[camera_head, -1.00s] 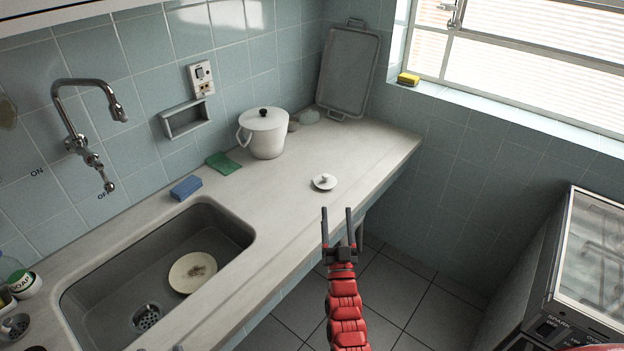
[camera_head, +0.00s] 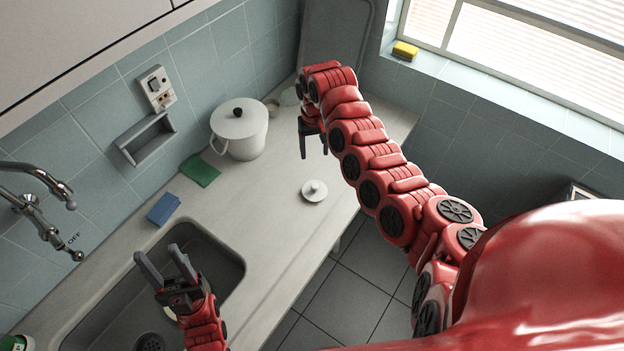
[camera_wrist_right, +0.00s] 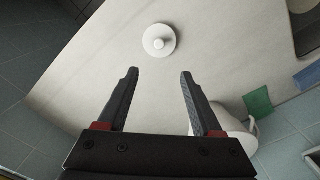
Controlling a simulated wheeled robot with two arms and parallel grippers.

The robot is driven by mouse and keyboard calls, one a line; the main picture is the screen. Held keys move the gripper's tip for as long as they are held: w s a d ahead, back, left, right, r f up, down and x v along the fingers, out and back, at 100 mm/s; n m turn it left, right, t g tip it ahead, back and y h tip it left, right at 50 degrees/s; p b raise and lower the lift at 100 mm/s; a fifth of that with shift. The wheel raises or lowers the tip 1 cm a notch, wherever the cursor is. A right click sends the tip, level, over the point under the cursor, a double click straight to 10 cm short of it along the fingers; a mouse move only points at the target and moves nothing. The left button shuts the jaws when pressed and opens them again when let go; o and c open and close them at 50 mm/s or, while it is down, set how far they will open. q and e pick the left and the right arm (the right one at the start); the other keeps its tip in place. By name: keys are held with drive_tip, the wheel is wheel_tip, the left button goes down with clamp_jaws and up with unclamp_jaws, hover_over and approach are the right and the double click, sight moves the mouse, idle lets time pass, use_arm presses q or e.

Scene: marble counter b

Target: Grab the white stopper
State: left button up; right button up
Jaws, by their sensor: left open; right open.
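The white stopper (camera_head: 314,190) is a small round white disc with a knob on top. It lies on the counter to the right of the sink. In the right wrist view the stopper (camera_wrist_right: 159,41) is ahead of the fingertips, roughly centred between them and apart from them. My right gripper (camera_head: 314,152) is open and empty, above the counter behind the stopper, fingers pointing down; it also shows in the right wrist view (camera_wrist_right: 158,76). My left gripper (camera_head: 160,254) is open and empty over the sink.
A white lidded pot (camera_head: 240,130) stands on the counter near the wall. A green cloth (camera_head: 200,170) and a blue sponge (camera_head: 163,209) lie behind the sink (camera_head: 236,262). The counter (camera_head: 285,240) around the stopper is clear. A yellow sponge (camera_head: 405,50) sits on the windowsill.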

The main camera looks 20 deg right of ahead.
drive_tip(key=b, duration=0.7)
hover_over(315, 185)
wheel_tip(315, 185, down, 12)
drive_tip(key=shift+a+f, duration=0.1)
wheel_tip(315, 185, down, 5)
drive_tip(key=b, duration=0.4)
drive_tip(key=shift+f+b, duration=0.1)
drive_tip(key=shift+b, duration=0.25)
drive_tip(key=shift+s+r, duration=0.1)
drive_tip(key=shift+r, duration=0.1)
drive_tip(key=shift+c, duration=0.9)
clamp_jaws()
